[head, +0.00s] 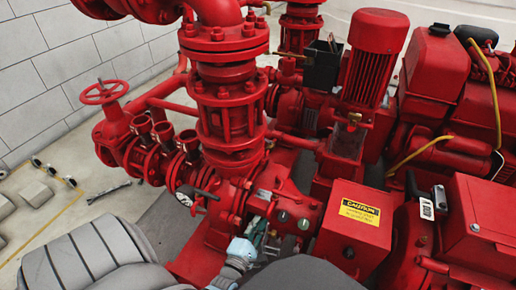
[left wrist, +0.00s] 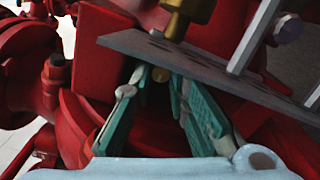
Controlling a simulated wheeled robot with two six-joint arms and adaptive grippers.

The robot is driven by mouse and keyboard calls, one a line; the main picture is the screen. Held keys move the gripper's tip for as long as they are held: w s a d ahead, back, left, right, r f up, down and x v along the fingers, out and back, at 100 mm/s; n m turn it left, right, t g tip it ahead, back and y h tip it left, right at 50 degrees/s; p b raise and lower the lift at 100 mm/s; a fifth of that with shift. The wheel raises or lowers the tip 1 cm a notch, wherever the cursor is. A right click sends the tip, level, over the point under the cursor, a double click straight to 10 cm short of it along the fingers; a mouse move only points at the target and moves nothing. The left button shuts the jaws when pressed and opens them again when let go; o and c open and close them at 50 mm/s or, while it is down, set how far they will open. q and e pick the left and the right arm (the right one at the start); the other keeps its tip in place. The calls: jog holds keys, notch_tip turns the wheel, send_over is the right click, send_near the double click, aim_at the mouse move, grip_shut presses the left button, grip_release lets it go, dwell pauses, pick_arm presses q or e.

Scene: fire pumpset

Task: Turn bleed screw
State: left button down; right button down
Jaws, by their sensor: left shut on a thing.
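My left gripper (head: 259,232) reaches in from the bottom of the head view to the front of the red pump casing (head: 232,200). In the left wrist view its two teal fingers (left wrist: 166,80) converge on a small brass piece, the bleed screw (left wrist: 160,74), and are shut on it. The screw sits just under the edge of a grey metal plate (left wrist: 215,68). Most of the screw is hidden by the fingertips, and I cannot make it out in the head view. My right gripper is not in view.
A larger brass fitting (left wrist: 187,14) stands above the plate, close to the fingers. A red box with a yellow caution label (head: 359,209) is right of the gripper. A pressure gauge (head: 185,196) is to its left. Red pipework rises behind.

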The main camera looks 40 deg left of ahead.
pick_arm(q)
jog(key=shift+f, duration=0.1)
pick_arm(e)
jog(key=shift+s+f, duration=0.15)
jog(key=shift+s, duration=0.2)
pick_arm(q)
jog(key=c, duration=1.8)
grip_release()
jog(key=v, duration=1.2)
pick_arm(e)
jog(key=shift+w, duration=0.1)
pick_arm(q)
jog(key=shift+s, duration=0.1)
